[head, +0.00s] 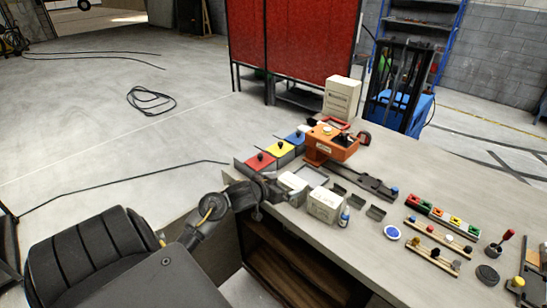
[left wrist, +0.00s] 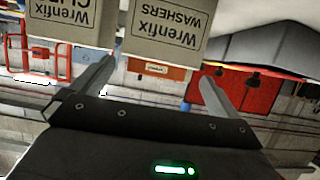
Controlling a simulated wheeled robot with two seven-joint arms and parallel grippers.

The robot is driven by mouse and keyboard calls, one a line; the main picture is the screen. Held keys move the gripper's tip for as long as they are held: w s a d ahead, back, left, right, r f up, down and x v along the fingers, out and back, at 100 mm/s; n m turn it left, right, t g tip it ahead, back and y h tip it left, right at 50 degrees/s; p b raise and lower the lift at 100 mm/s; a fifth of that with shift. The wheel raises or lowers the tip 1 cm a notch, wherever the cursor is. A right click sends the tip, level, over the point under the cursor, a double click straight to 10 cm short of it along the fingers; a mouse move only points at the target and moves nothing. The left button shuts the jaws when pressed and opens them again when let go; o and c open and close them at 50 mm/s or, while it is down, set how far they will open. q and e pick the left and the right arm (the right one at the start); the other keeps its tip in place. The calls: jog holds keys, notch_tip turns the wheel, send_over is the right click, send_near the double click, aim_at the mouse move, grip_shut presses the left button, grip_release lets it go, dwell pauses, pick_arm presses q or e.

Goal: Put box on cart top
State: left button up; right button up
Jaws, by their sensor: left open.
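Two small pale cartons stand side by side on the workbench in the head view, one farther left (head: 292,184) and one nearer the front edge (head: 323,204). In the left wrist view, upside down, one carton reads "Wrenfix WASHERS" (left wrist: 168,28) and another is partly cut off (left wrist: 68,20). I cannot tell which label belongs to which carton. My left gripper (head: 274,188) is open beside the left carton at the bench edge. Its spread fingers (left wrist: 156,72) show in the left wrist view, with nothing clearly between them. My right gripper is not in view. I cannot clearly identify a cart top.
Red, yellow and blue bins (head: 279,152) stand behind the cartons. An orange tool (head: 330,143) and a taller cream box (head: 342,97) stand farther back. Colored blocks and small parts (head: 443,215) cover the right side. A blue-based machine (head: 411,110) stands behind the bench.

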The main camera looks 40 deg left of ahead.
pick_arm(q)
jog(key=v, duration=0.6)
jog(key=shift+s+r, duration=0.2)
jog(key=shift+f, duration=0.1)
jog(key=s+d+f+g, duration=0.2)
jog(key=s+f, duration=0.1)
jog(key=f, duration=0.8)
jog(key=s+d+f+n+g, duration=0.1)
jog(key=s+f+g, duration=0.15)
jog(key=f, duration=0.95)
jog(key=s+d+f+g, duration=0.2)
jog(key=s+f, duration=0.2)
jog(key=f, duration=0.7)
jog(key=s+d+f+m+g, duration=0.1)
jog(key=s+d+f+g, duration=0.1)
jog(key=s+d+f, duration=0.2)
jog(key=s+d+f+m+g, duration=0.1)
jog(key=s+d+f, duration=0.3)
jog(key=s+f, duration=0.6)
jog(key=s+d+f+m+g, duration=0.1)
jog(key=s+d+f+g, duration=0.2)
jog(key=s, duration=1.5)
notch_tip(320, 180, down, 4)
jog(key=shift+s+d+f+m, duration=0.15)
jog(key=shift+s+d+m, duration=0.2)
jog(key=shift+d, duration=0.75)
